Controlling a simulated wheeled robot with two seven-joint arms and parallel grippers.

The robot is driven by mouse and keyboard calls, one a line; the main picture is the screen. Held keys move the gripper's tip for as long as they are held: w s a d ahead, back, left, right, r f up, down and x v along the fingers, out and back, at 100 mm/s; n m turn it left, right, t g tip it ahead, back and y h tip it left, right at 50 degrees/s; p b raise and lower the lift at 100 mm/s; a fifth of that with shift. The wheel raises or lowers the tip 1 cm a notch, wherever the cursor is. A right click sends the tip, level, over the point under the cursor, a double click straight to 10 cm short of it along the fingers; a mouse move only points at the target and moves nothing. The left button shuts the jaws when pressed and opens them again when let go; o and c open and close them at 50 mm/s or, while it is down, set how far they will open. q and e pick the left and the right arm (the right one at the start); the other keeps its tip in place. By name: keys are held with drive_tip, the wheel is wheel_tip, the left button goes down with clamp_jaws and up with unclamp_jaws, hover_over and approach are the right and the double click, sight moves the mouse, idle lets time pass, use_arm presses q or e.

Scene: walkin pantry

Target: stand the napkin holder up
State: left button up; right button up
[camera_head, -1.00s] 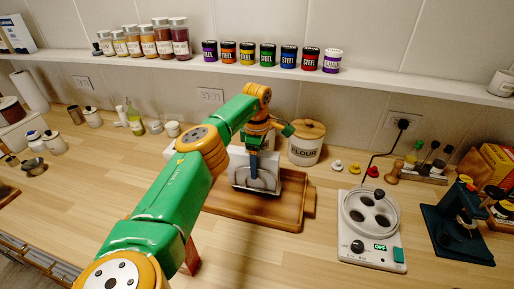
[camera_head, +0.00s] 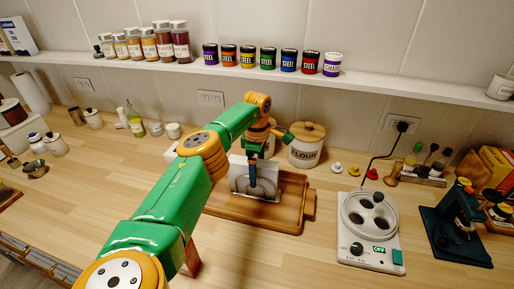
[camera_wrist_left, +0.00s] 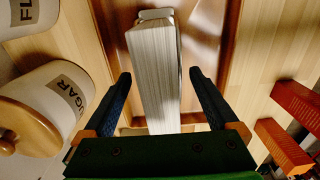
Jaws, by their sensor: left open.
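The napkin holder (camera_head: 240,183), a grey metal frame with an arched face and a white napkin stack, rests on the brown wooden tray (camera_head: 285,216). Its arched face is toward the head camera; its exact tilt is hard to tell. In the left wrist view the napkin stack (camera_wrist_left: 155,80) shows edge-on, with a metal end piece beyond it. My left gripper (camera_head: 264,192) is at the holder and partly covers it. Its open fingers (camera_wrist_left: 160,85) stand on either side of the stack, with visible gaps. My right gripper is not in view.
A flour canister (camera_head: 307,147) stands behind the tray, and a sugar canister (camera_wrist_left: 45,100) is close to the left finger in the wrist view. A white appliance (camera_head: 370,232) stands right of the tray. The counter in front of the tray is clear.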

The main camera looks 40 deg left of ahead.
use_arm(q)
wheel_tip(320, 180, up, 4)
drive_tip(key=shift+r, duration=0.25)
wheel_tip(320, 180, up, 7)
drive_tip(key=p, duration=0.3)
drive_tip(key=shift+d+f, duration=0.1)
drive_tip(key=shift+f, duration=0.05)
drive_tip(key=shift+s+f, duration=0.1)
